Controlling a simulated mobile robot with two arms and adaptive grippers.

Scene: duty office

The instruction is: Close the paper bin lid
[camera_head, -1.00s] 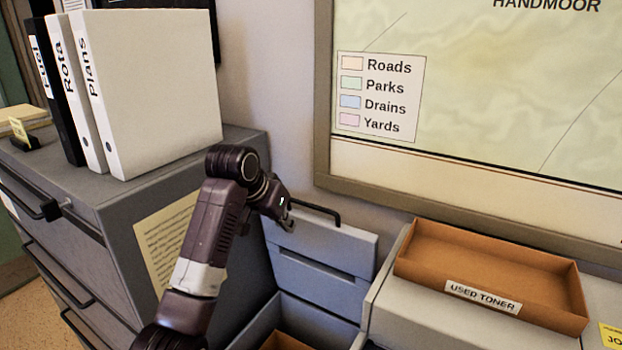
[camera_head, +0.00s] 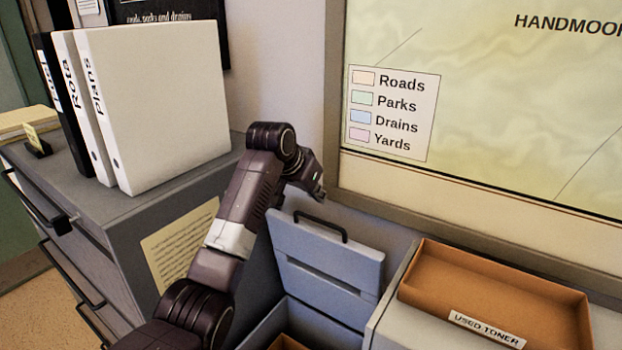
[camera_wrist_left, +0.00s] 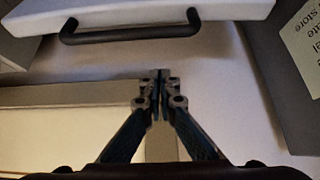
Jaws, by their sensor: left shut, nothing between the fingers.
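The paper bin (camera_head: 268,325) is a grey box low between the cabinet and the toner surface. Its grey lid (camera_head: 325,268) stands raised, leaning near the wall, with a black bar handle (camera_head: 320,224) on its upper edge. The handle also shows in the left wrist view (camera_wrist_left: 130,34). My left gripper (camera_head: 319,194) is above the lid's upper edge, close to the wall and apart from the handle. In the left wrist view its fingers (camera_wrist_left: 160,80) are together and empty. Part of the bin is hidden by my left arm. My right gripper is not in view.
A grey drawer cabinet (camera_head: 135,235) with white and black binders (camera_head: 155,105) stands at the left. An orange-brown used toner tray (camera_head: 495,290) sits on a light surface at the right. A framed map (camera_head: 490,110) hangs on the wall behind.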

